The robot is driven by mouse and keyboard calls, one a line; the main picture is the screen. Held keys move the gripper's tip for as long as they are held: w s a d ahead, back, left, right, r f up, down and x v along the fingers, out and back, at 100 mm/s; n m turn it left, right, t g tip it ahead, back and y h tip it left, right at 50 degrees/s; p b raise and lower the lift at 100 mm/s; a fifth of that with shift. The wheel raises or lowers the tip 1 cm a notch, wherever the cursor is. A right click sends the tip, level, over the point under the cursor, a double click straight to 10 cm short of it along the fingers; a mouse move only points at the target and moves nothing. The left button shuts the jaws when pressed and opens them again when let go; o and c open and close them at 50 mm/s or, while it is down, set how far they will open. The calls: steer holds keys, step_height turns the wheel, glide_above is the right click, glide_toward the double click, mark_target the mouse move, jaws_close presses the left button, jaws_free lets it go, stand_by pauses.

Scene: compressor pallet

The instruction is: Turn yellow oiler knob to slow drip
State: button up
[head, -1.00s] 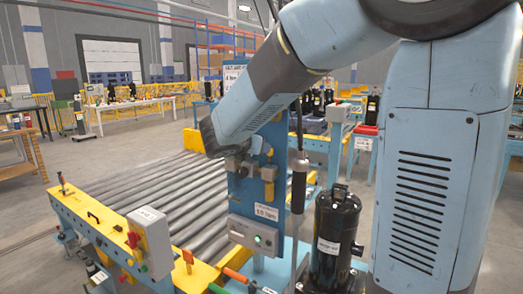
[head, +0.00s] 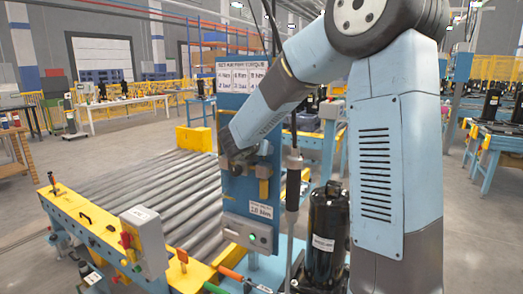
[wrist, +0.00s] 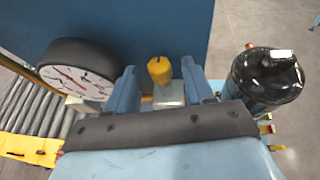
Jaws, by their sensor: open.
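The yellow oiler knob (wrist: 159,69) shows in the wrist view as a small upright yellow cap above a pale metal block (wrist: 168,95). My gripper (wrist: 160,82) is open and empty, with one blue finger on each side of the knob in the picture. I cannot tell how deep the fingers reach or whether they touch it. In the head view the end of my arm (head: 236,150) is against the front of the blue upright panel (head: 234,108). The knob and fingertips cannot be made out there.
A round white-faced gauge (wrist: 80,80) stands close left of my gripper. A glossy black cylinder (wrist: 262,85) is close on the right. In the head view, a black compressor (head: 326,235) stands right of the panel. A roller conveyor (head: 150,195) lies to the left.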

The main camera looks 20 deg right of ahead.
steer(key=shift+w, duration=0.1)
steer(key=shift+c, duration=0.2)
jaws_close()
stand_by(0.4)
steer(key=shift+w+a+m+g+h, duration=0.15)
steer(key=shift+m+g+h, duration=0.35)
steer(key=shift+m+h, duration=0.15)
steer(key=shift+w+a+m+g+h, duration=0.1)
steer(key=shift+m+g+h, duration=0.45)
steer(key=shift+m, duration=0.1)
steer(key=shift+m+g+h, duration=0.7)
steer(key=shift+m+g, duration=0.05)
steer(key=shift+m, duration=0.05)
steer(key=shift+o, duration=0.2)
jaws_free()
